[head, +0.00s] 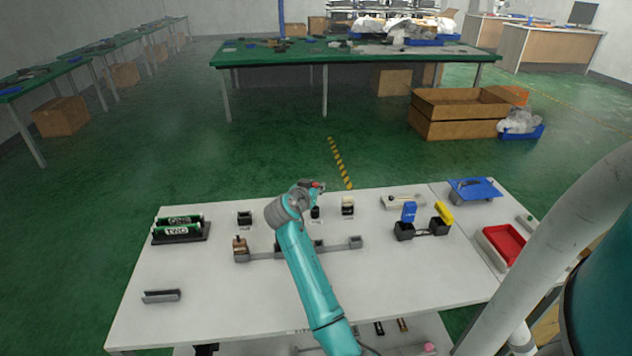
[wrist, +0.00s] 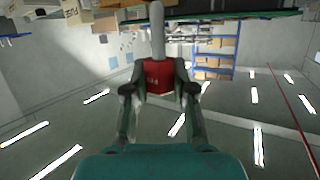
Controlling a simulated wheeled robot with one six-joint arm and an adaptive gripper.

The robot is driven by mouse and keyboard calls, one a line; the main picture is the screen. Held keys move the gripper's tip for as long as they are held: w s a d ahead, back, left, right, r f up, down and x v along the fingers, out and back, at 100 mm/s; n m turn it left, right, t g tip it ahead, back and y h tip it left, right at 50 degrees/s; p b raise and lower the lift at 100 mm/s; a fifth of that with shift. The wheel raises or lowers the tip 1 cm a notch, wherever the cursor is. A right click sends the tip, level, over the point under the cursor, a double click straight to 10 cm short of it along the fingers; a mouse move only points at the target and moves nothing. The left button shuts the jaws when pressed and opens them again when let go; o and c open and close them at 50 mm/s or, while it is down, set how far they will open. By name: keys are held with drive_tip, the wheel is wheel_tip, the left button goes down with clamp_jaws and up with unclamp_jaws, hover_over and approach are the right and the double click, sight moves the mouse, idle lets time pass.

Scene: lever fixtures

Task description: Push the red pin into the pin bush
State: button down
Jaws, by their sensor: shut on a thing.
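My gripper (wrist: 159,90) is shut on the red pin (wrist: 158,76) in the wrist view. Its red block-shaped head sits between the two fingers, and a pale grey shaft points away from the gripper. In the head view my gripper (head: 312,187) is small, above the back middle of the white table, with a bit of the red pin (head: 319,184) showing. I cannot tell for sure which fixture is the pin bush. A grey bar fixture (head: 275,252) with small blocks lies below and in front of the gripper, partly hidden by my arm.
Small black fixtures (head: 245,218) stand along the back of the white table (head: 210,300). Black blocks with blue and yellow levers (head: 443,214) stand at right, near a red tray (head: 503,243). Green-and-white cylinders (head: 180,228) lie at left. The table's front left is mostly clear.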

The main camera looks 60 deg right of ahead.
sight(314, 184)
drive_tip(key=shift+a+f, duration=0.1)
drive_tip(key=shift+f, duration=0.4)
drive_tip(key=shift+f, duration=2.1)
idle(1.1)
drive_tip(key=c, duration=0.9)
unclamp_jaws()
wheel_tip(314, 184, up, 10)
drive_tip(key=shift+r, duration=0.1)
